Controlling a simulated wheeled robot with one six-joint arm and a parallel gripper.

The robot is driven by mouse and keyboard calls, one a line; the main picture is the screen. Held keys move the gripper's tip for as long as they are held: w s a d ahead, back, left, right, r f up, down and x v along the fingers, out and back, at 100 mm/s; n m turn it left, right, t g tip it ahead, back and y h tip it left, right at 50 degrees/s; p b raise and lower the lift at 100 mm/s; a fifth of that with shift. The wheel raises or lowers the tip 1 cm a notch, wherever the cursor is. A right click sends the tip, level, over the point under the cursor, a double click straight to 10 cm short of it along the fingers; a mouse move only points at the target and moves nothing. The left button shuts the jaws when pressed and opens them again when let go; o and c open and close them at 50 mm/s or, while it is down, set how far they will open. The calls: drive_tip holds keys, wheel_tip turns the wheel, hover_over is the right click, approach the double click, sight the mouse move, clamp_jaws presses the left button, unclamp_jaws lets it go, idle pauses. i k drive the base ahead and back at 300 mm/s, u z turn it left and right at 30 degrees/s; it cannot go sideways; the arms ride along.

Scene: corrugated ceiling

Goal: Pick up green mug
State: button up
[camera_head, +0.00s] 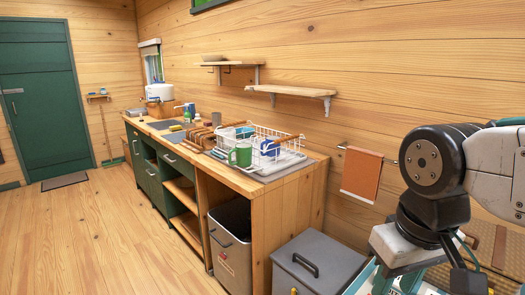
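A blue item (270,147) sits in the rack, close to the mug. A grey open bin (231,240) stands under the counter; a lidded grey bin (315,265) stands at its near end. Two shelves, one of them (290,91), hang above. The floor (90,245) on the left is clear.

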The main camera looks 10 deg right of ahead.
sight(244, 152)
drive_tip(key=u, duration=0.7)
drive_tip(key=i, duration=1.4)
drive_tip(key=u, duration=0.65)
drive_tip(key=i, duration=1.95)
drive_tip(key=z, duration=0.9)
drive_tip(key=i, duration=0.9)
drive_tip(key=z, duration=0.45)
drive_tip(key=k, duration=1)
drive_tip(key=u, duration=0.95)
drive_tip(key=i, duration=1)
drive_tip(key=z, duration=0.1)
